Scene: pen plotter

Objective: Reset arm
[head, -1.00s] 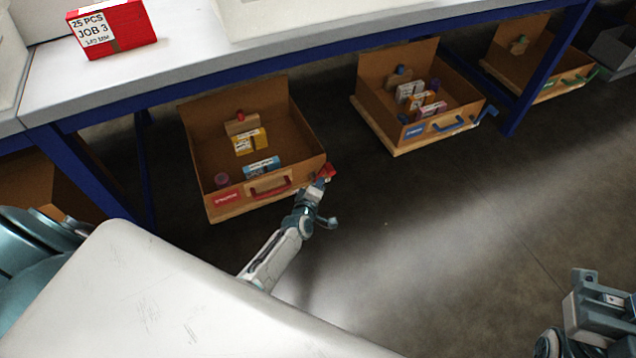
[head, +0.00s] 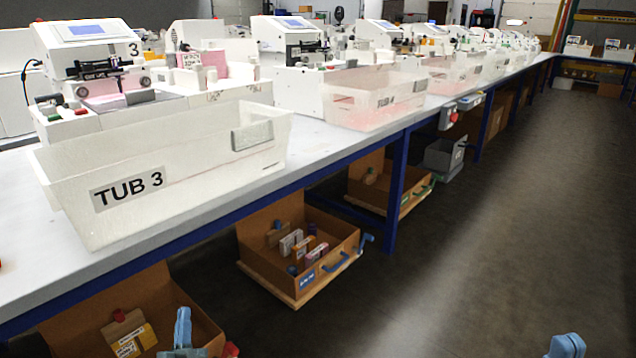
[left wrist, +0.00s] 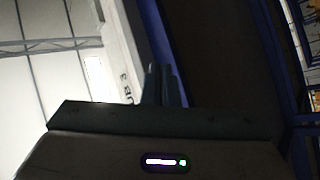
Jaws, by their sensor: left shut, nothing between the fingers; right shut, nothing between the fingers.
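My left gripper (head: 183,330) shows at the bottom of the head view, in front of the nearest open cardboard case (head: 70,333). Its light blue fingers point up and are together, with nothing between them. In the left wrist view the dark fingers (left wrist: 163,86) are also together and empty, with the white tub's lettered side beside them. My right gripper (head: 567,346) shows only its blue tip at the bottom right edge of the head view. It is shut and empty, over bare floor. Most of both arms is out of view.
A white tub marked TUB 3 (head: 185,180) stands on the long bench (head: 335,150) at the left, with plotters behind it. A second open case (head: 255,255) and a third (head: 385,195) sit under the bench. The floor (head: 470,270) at the right is clear.

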